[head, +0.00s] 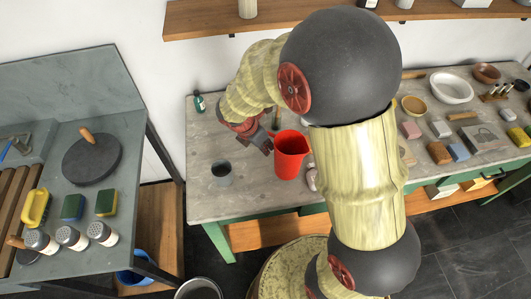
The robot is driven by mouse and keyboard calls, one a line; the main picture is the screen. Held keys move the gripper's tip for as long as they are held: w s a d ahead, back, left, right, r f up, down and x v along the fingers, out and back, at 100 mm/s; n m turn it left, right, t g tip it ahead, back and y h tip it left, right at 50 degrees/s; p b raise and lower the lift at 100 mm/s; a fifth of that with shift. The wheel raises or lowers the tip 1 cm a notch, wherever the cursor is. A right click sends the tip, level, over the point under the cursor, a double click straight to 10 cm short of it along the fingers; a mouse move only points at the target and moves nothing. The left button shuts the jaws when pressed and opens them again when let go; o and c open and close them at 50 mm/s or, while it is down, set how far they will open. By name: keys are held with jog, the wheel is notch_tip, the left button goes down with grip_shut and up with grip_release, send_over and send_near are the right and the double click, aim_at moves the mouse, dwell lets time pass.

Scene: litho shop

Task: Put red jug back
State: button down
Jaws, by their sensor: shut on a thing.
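The red jug (289,160) is upright at the left part of the grey-topped table (205,160) with green legs. My gripper (267,146) reaches down from the upper left and is shut on the left side of the red jug. The fingertips are small in the head view and partly hidden against the jug. I cannot tell whether the jug's base touches the tabletop or is slightly above it.
A grey cup (222,173) stands left of the jug, and a dark green bottle (199,103) stands at the table's back left corner. Bowls, blocks and a stone slab (478,138) crowd the right side. A wall shelf (205,20) hangs above. The table's front left is clear.

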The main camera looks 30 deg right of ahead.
jog(key=shift+w+d+f, duration=0.15)
jog(key=shift+w+f, duration=0.1)
jog(key=shift+f, duration=0.1)
jog(key=shift+w+d+f+b, duration=0.15)
jog(key=shift+f+b, duration=0.3)
jog(key=shift+f, duration=0.45)
jog(key=shift+w+f+b, duration=0.1)
jog(key=shift+f+b, duration=0.35)
jog(key=shift+f, duration=0.4)
jog(key=shift+f, duration=0.15)
jog(key=c, duration=2)
grip_release()
jog(key=shift+o, duration=0.4)
jog(key=p+v, duration=0.4)
jog(key=v, duration=0.8)
jog(key=s+a+r+m+t+y, duration=0.3)
jog(key=s+r+m+t+y, duration=0.1)
jog(key=s+r+m, duration=1.4)
jog(key=m, duration=0.3)
jog(key=shift+s+m+t, duration=0.3)
jog(key=shift+s+m, duration=0.1)
